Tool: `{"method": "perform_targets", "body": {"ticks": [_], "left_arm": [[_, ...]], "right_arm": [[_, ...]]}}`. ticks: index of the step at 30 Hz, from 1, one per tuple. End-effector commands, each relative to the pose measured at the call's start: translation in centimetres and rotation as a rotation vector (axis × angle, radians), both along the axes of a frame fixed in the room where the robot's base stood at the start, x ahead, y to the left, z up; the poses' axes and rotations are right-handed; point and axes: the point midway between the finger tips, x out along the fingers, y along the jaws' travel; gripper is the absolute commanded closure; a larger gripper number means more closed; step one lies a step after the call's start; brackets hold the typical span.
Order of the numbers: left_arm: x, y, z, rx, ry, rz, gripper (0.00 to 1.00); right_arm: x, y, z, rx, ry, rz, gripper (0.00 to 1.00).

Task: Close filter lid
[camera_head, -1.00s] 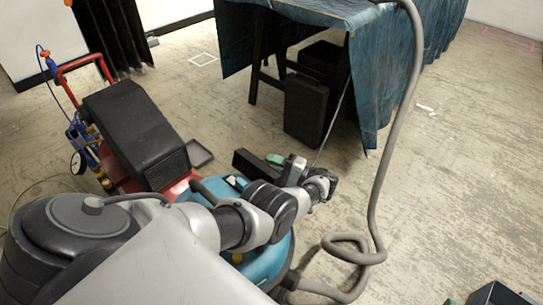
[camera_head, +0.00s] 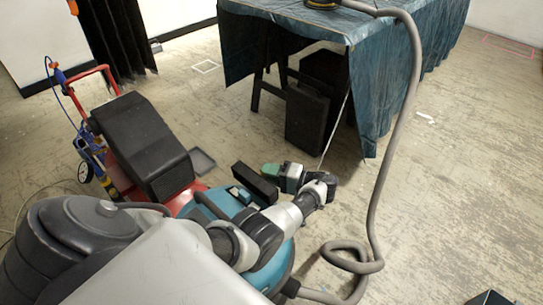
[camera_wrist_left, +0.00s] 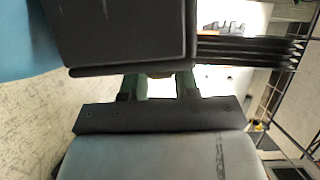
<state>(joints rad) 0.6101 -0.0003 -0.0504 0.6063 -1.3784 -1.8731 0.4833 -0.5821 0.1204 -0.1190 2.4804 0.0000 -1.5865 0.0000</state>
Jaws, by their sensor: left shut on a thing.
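The filter lid (camera_head: 255,185) is a dark, long block standing raised at the far edge of the blue vacuum cleaner body (camera_head: 277,262). My left gripper (camera_head: 272,170), with green fingertips, is at the lid's upper right side and shut on it. In the left wrist view the fingers (camera_wrist_left: 160,86) meet the edge of a dark panel, the lid (camera_wrist_left: 125,30). The exact contact is partly hidden. My left forearm covers much of the cleaner's top. My right gripper is not in view.
A black box-shaped unit on a red cart (camera_head: 145,150) stands close on the left. A grey hose (camera_head: 378,190) hangs down and coils on the floor at the right. A blue-draped table (camera_head: 290,25) with dark cases (camera_head: 308,115) beneath stands behind. The right floor is mostly clear.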

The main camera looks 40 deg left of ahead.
Motion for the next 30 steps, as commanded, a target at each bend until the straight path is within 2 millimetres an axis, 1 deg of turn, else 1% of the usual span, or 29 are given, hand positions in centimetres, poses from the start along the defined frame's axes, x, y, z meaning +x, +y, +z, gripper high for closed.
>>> {"method": "perform_targets", "body": {"ticks": [1, 10, 14, 17, 27, 28, 30], "left_arm": [[-0.2, 0.0, 0.4, -0.002, -0.024, 0.000, 1.00], [-0.9, 0.0, 0.9, -0.012, -0.149, 0.002, 1.00], [-1.0, 0.1, 1.0, -0.014, -0.172, 0.002, 1.00], [-1.0, 0.1, 1.0, -0.014, -0.182, 0.002, 1.00], [-1.0, 0.1, 1.0, -0.015, -0.183, 0.002, 1.00], [-1.0, 0.1, 1.0, -0.015, -0.183, 0.002, 0.66], [-1.0, 0.1, 1.0, -0.015, -0.183, 0.002, 0.56]], "right_arm": [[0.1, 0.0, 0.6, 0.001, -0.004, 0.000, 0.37], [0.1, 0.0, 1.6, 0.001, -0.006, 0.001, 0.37], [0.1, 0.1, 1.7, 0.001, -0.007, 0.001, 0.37], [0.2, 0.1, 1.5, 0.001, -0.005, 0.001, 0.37], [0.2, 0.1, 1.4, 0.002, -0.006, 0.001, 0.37], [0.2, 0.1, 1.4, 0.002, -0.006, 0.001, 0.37], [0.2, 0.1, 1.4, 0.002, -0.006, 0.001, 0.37]]}}
